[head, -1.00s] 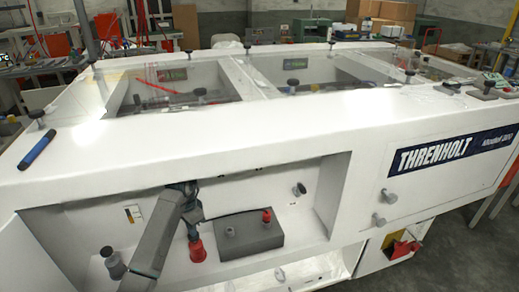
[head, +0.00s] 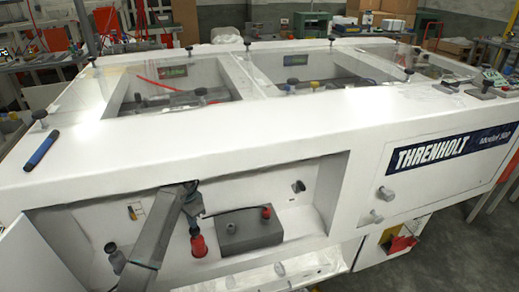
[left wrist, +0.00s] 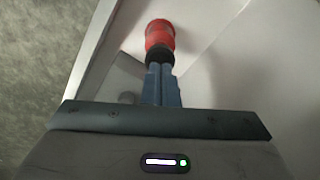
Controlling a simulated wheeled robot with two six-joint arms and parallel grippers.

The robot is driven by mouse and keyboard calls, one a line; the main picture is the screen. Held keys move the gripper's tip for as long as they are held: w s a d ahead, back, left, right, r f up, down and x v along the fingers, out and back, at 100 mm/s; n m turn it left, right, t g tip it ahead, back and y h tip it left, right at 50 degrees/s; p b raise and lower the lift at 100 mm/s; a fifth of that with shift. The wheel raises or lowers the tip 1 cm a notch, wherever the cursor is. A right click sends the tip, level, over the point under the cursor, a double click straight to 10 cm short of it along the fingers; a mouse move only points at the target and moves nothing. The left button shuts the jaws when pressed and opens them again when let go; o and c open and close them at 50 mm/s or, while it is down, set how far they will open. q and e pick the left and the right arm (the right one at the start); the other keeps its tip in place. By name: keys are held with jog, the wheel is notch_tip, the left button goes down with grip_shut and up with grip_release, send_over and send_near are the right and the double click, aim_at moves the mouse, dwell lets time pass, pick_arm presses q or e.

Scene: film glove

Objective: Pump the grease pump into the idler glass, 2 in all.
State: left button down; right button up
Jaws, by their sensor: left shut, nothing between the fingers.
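A red pump-like part with a dark collar (head: 199,247), which I take as the grease pump, stands in the open front bay of the white machine. It also shows in the left wrist view (left wrist: 160,34). My left gripper (head: 194,229) is directly above it, pointing down. In the left wrist view its fingers (left wrist: 161,70) are shut together and empty, their tips at the dark collar; I cannot tell whether they touch it. I cannot make out the idler glass for certain. My right gripper is not in view.
A grey box (head: 250,236) with a small grey knob and a red knob (head: 266,212) sits right of the red part. A dark-capped fitting (head: 115,257) stands to the left. A blue marker (head: 41,150) lies on the machine top.

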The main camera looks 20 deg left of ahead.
pick_arm(q)
jog(key=shift+r+p, duration=2.05)
jog(key=shift+r, duration=0.3)
jog(key=shift+r+p, duration=0.6)
jog(key=shift+r, duration=0.1)
jog(key=shift+f, duration=0.1)
